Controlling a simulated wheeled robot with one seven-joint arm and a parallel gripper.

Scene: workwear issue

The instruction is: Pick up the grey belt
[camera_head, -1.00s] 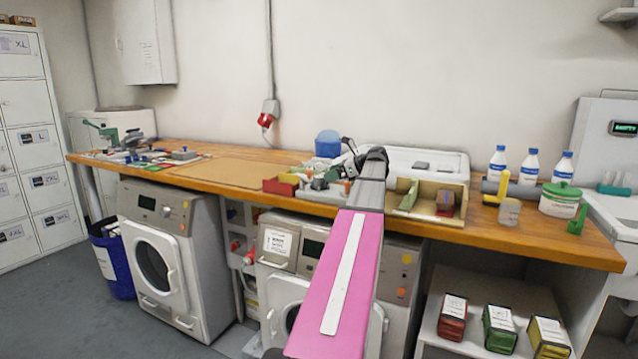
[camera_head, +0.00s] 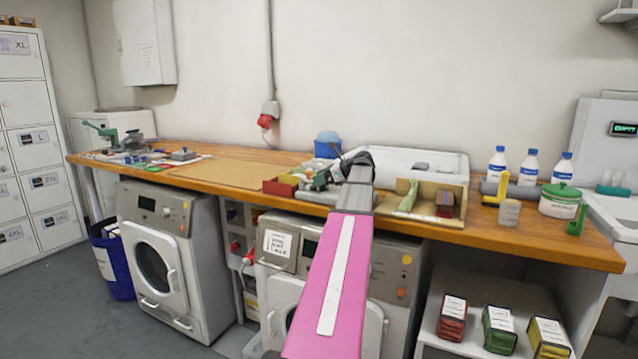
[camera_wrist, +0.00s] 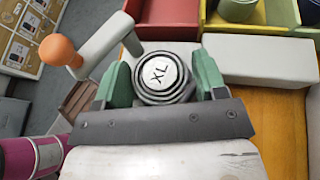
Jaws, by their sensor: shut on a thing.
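In the head view my gripper (camera_head: 356,162) is over the worktop, just left of the open tan tray. The belt cannot be made out there, as my arm covers that spot.
A lever with an orange knob (camera_wrist: 60,50) stands close left of the gripper in the wrist view. A red bin (camera_head: 281,186), a blue tub (camera_head: 328,146) and a tan tray (camera_head: 432,216) are near on the wooden worktop (camera_head: 520,238). The brown mat (camera_head: 232,173) is clear.

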